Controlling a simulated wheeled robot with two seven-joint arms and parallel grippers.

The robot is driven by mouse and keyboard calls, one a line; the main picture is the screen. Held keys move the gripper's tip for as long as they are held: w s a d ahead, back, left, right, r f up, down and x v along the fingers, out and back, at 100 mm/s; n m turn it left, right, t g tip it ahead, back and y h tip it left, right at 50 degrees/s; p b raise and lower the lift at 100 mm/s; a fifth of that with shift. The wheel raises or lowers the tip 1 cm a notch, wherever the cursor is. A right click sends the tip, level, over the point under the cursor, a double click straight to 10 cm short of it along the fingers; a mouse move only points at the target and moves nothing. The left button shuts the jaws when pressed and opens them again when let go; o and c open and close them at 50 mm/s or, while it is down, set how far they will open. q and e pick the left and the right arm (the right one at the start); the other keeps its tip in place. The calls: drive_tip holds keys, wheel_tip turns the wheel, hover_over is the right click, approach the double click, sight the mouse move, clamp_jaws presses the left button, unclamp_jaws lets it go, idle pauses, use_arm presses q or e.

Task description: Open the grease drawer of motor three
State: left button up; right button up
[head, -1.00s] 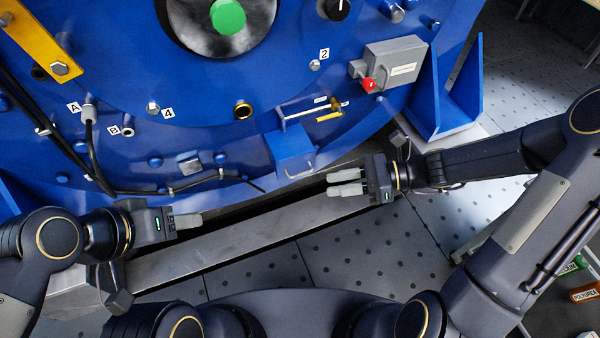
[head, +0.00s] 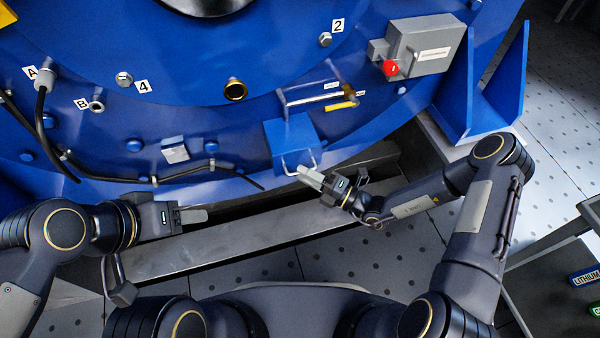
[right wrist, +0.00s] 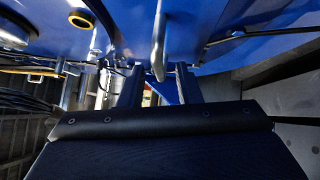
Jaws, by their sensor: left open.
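The blue drawer box (head: 291,142) sits low on the blue motor housing in the head view, with a thin metal handle (head: 287,170) on its front. It looks closed. No motor number shows. My right gripper (head: 309,176) is at the handle, pointing up-left at its right part. In the right wrist view a metal bar, apparently the handle (right wrist: 159,45), stands between the two separated fingers (right wrist: 158,86). The fingers look open; contact with the handle cannot be told. My left gripper (head: 195,216) is open and empty, left of the drawer.
A grey box with a red knob (head: 391,68) and a blue bracket (head: 480,95) are right of the drawer. A grey metal beam (head: 230,240) runs below. Black cable (head: 190,175) crosses the housing at left.

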drive_tip(key=shift+x, duration=1.05)
drive_tip(key=shift+c, duration=0.3)
clamp_jaws()
